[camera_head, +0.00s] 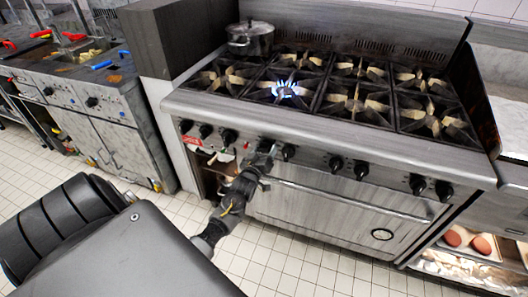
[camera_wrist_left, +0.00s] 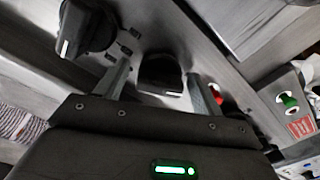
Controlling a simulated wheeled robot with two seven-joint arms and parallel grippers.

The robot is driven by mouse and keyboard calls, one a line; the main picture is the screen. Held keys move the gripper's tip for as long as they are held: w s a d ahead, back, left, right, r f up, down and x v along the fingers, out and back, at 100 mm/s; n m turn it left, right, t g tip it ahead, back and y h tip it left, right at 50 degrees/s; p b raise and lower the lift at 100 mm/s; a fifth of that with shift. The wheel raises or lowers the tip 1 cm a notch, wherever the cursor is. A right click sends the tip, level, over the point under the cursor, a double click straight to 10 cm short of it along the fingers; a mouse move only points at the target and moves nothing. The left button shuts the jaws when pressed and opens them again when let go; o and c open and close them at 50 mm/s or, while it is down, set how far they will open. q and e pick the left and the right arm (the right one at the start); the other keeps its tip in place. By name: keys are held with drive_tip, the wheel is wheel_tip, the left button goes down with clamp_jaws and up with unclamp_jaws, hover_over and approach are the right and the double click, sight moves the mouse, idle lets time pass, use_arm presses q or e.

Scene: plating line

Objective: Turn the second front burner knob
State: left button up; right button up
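The stove's front panel (camera_head: 312,160) carries a row of black knobs. My left gripper (camera_head: 260,162) is at this panel, left of its middle. In the left wrist view my left gripper (camera_wrist_left: 160,88) is open, its fingers on either side of a black knob (camera_wrist_left: 162,75), with small gaps visible between fingers and knob. This knob (camera_head: 265,145) is partly hidden by the gripper in the head view. Another black knob (camera_wrist_left: 85,28) stands beside it, outside the fingers. A blue flame (camera_head: 286,90) burns on the second front burner from the left. My right gripper is not in view.
A lidded pot (camera_head: 250,39) stands at the stove's back left. The oven handle (camera_head: 345,200) runs below the knobs. A fryer counter (camera_head: 85,95) is at the left. Trays of food (camera_head: 468,241) sit low at the right. Tiled floor is clear in front.

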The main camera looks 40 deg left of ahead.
use_arm(q)
drive_tip(key=shift+s+d, duration=0.1)
drive_tip(key=shift+s, duration=0.15)
drive_tip(key=v, duration=1)
drive_tip(key=shift+b, duration=0.4)
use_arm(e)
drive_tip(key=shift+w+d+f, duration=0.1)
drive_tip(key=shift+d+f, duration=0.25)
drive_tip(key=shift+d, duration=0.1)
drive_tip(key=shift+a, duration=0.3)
use_arm(q)
drive_tip(key=shift+d, duration=0.1)
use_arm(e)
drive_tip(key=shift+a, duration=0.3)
